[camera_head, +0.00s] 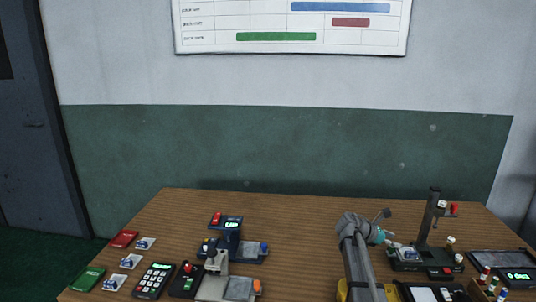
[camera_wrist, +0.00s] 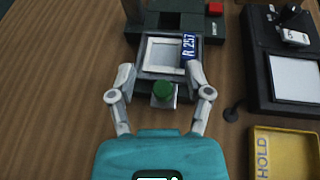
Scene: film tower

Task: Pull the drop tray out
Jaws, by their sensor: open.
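In the wrist view, the drop tray (camera_wrist: 150,77) projects from the front of a dark green machine (camera_wrist: 147,20). A pale framed card (camera_wrist: 168,53) with a blue "R 257" strip lies on it. I cannot tell whether the fingers touch the tray. In the head view, my gripper (camera_head: 388,236) is at the left front of the machine (camera_head: 424,255), partly hiding the tray.
A yellow tray marked HOLD (camera_wrist: 285,150) and a dark unit with a pale panel (camera_wrist: 296,80) are to the right in the wrist view. In the head view, a keypad (camera_head: 153,281) and another station (camera_head: 225,240) stand left. Bare table lies between the stations.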

